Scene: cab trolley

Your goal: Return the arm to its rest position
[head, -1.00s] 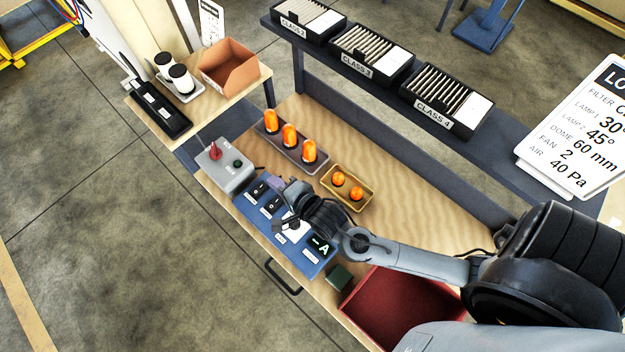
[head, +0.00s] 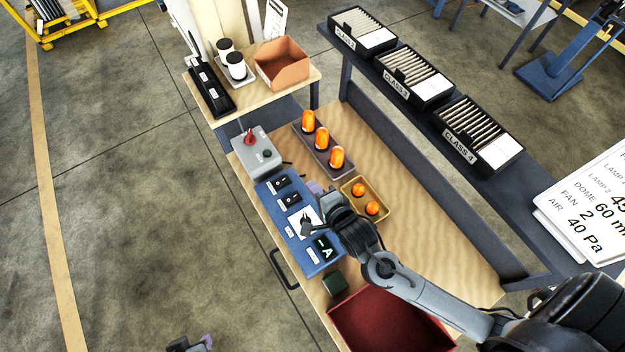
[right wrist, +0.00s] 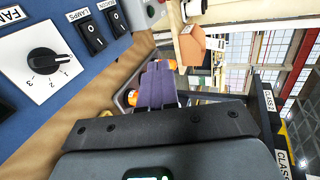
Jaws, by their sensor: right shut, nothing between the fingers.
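My right gripper (head: 315,188) is shut and empty. In the head view it appears over the far edge of the blue control panel (head: 272,190), near the amber lamps. In the right wrist view its purple fingers (right wrist: 157,86) are together, with an orange lamp partly hidden behind them. The panel's black rotary knob (right wrist: 43,61) and rocker switches (right wrist: 92,37) show beside the gripper, apart from it. My right forearm crosses above the bench and hides part of the panel. My left gripper (head: 192,344) just shows at the bottom edge, over the floor; its jaws are mostly cut off.
A tray of upright orange lamps (head: 320,155) and a yellow tray (head: 350,190) with two round lamps stand behind the panel. A red bin (head: 380,315) lies under my right arm. A grey switch box (head: 255,158) stands left. A shelf (head: 400,105) holds filter boxes.

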